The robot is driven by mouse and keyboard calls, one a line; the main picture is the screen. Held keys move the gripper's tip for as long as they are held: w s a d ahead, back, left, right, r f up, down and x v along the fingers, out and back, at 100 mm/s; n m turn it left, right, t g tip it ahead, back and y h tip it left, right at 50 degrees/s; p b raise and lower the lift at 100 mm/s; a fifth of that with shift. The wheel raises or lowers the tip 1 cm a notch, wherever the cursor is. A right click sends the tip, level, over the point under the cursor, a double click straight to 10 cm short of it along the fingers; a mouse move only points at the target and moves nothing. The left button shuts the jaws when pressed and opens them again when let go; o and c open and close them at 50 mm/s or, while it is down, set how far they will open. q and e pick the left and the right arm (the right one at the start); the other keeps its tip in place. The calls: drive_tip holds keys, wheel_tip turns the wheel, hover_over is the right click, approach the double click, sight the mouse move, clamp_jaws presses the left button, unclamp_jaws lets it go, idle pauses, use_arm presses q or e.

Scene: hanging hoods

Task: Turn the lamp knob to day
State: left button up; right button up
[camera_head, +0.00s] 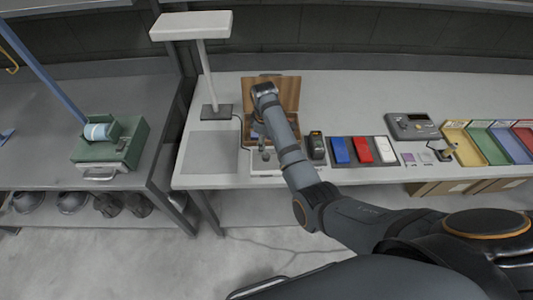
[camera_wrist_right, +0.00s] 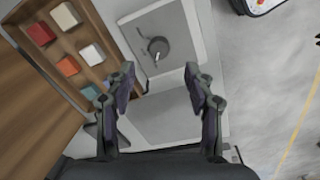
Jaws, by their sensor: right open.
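The dark round knob (camera_wrist_right: 158,47) sits on a pale square panel (camera_wrist_right: 187,28) in the right wrist view, with a small handle beside it. Any setting marks are too small to read. In the head view the panel (camera_head: 262,172) lies at the bench's front edge, partly behind my right arm. My right gripper (camera_wrist_right: 160,86) is open and empty, its two fingers spread apart, with the knob beyond the gap between them. The white lamp (camera_head: 190,26) stands on a dark base at the bench's left end. My left gripper is not in view.
A wooden compartment box (camera_wrist_right: 93,55) with coloured blocks is close to my right gripper. A dark device (camera_head: 316,146), a tray of blue, red and white items (camera_head: 350,162) and coloured bins (camera_head: 462,146) stand further right. A bare grey mat (camera_head: 210,153) lies left.

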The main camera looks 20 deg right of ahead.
sight(266, 156)
drive_tip(key=f, duration=0.8)
drive_tip(key=shift+w+d+f+p, duration=0.15)
drive_tip(key=shift+w+p, duration=0.05)
drive_tip(key=shift+p, duration=0.1)
clamp_jaws()
